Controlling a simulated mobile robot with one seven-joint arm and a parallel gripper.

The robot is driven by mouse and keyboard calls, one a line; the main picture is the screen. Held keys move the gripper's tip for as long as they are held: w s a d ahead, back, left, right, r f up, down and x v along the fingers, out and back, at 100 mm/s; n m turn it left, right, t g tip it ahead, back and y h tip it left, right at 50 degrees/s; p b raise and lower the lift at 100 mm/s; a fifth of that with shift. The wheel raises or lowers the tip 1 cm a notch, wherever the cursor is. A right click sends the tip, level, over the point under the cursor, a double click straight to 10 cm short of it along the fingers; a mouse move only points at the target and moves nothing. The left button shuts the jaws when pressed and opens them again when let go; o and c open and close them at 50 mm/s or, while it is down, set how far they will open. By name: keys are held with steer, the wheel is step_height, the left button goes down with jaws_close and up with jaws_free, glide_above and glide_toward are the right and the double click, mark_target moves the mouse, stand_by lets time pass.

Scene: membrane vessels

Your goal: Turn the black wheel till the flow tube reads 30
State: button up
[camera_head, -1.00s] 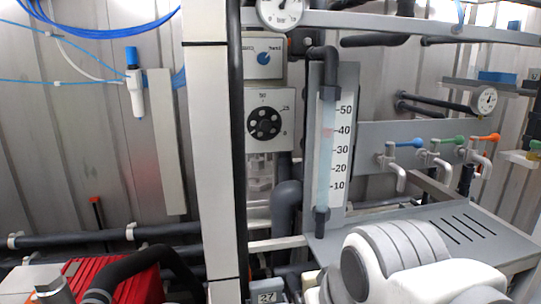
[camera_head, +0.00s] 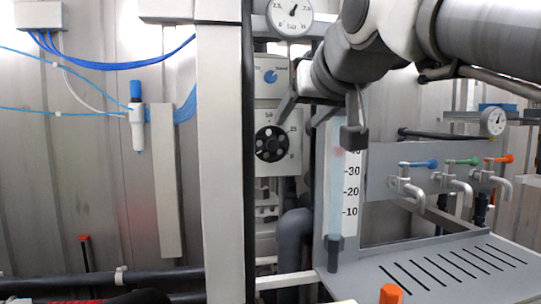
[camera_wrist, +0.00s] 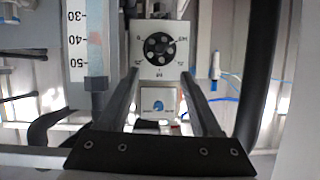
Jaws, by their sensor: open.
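The black wheel (camera_head: 270,144), a round knob with holes, is on a white panel with a printed scale. It also shows in the wrist view (camera_wrist: 160,47), which is upside down. The flow tube (camera_head: 335,200) is a pale upright tube with a numbered scale to the wheel's right. A faint reddish float (camera_wrist: 96,40) appears near the 40 mark. My gripper (camera_head: 318,125) is open and empty, in front of the panel and above right of the wheel in the head view. In the wrist view the wheel lies beyond and between the fingertips (camera_wrist: 161,73), apparently untouched. My gripper hides the tube's top.
A small blue knob (camera_head: 270,76) is above the wheel, and a round gauge (camera_head: 290,16) higher still. A white post (camera_head: 220,150) stands left. Taps with blue, green and orange handles (camera_head: 418,164) are right, over a slotted grey shelf (camera_head: 440,268).

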steer(key=p, duration=0.1)
glide_toward(274, 144)
steer(key=x, duration=0.9)
jaws_close()
